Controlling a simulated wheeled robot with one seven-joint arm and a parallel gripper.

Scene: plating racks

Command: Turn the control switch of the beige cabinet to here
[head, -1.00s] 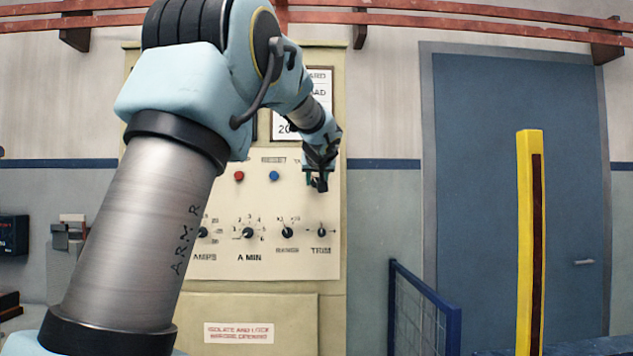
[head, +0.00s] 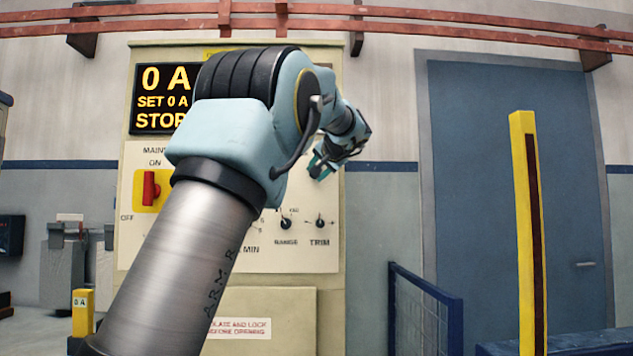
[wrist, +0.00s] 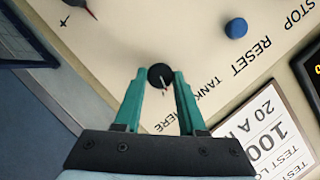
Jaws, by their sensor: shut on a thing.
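The beige cabinet (head: 335,255) stands ahead, its upper panel partly hidden by my arm. Its control switch, a small round black knob (wrist: 160,76) with a pale pointer line, shows in the wrist view beside the labels TANK (wrist: 206,92) and HERE (wrist: 163,133). HERE is partly covered by my fingers. The exact pointer direction is hard to tell. My gripper (wrist: 160,80) has its two teal fingertips closed on the sides of the knob. In the head view my gripper (head: 320,164) is at the panel's right edge and hides the knob.
A red main switch (head: 151,189) on yellow sits at the panel's left, below a display (head: 160,98) reading 0 A, SET 0 A. The RANGE (head: 286,223) and TRIM (head: 320,223) knobs are below my gripper. A blue RESET button (wrist: 236,28) is nearby. A yellow post (head: 525,235) stands right.

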